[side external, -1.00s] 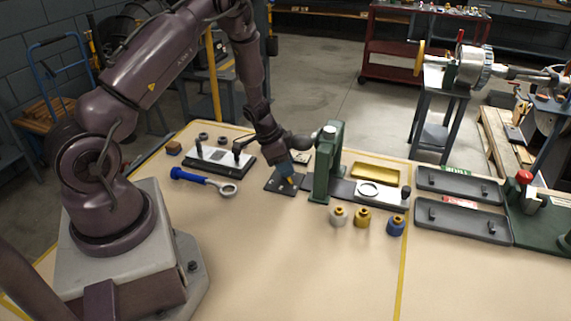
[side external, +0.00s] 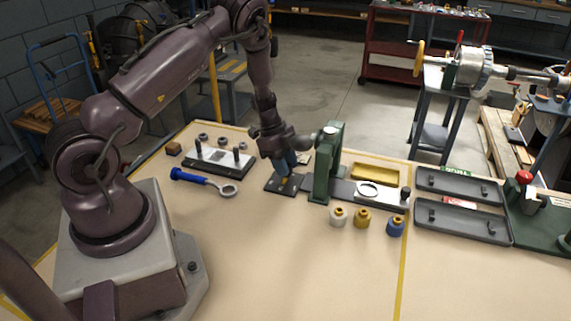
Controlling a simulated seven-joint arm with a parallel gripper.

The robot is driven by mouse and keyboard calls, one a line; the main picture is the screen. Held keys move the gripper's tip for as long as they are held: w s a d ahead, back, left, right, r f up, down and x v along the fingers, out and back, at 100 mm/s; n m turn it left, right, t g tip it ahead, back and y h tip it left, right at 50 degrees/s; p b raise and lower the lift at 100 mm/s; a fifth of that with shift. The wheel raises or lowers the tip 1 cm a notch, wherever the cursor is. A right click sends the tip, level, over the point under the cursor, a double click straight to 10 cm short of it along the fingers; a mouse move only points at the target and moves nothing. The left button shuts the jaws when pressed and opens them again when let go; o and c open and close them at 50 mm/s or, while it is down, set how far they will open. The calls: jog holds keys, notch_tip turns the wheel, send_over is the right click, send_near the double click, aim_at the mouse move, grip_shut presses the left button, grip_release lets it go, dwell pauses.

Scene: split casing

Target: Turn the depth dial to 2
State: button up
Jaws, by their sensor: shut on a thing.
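A flat dark plate (side external: 272,187) lies on the table just left of the green press frame (side external: 322,180). A small yellow-orange piece, which looks like the depth dial (side external: 284,180), shows at the plate. My gripper (side external: 284,175) points down over the plate with its blue fingers shut on this dial. The fingers hide most of the dial, and its marks and setting are too small to read.
A blue-handled ring wrench (side external: 203,180) and a plate with upright pins (side external: 217,157) lie to the left. White, yellow and blue knobbed pieces (side external: 363,218) stand in front of the press. Two grey trays (side external: 461,220) lie right. The front table is clear.

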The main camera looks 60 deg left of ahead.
dwell(0.3)
jog(key=o, duration=0.9)
jog(key=v, duration=1.3)
jog(key=shift+a, duration=0.15)
jog(key=shift+m, duration=0.3)
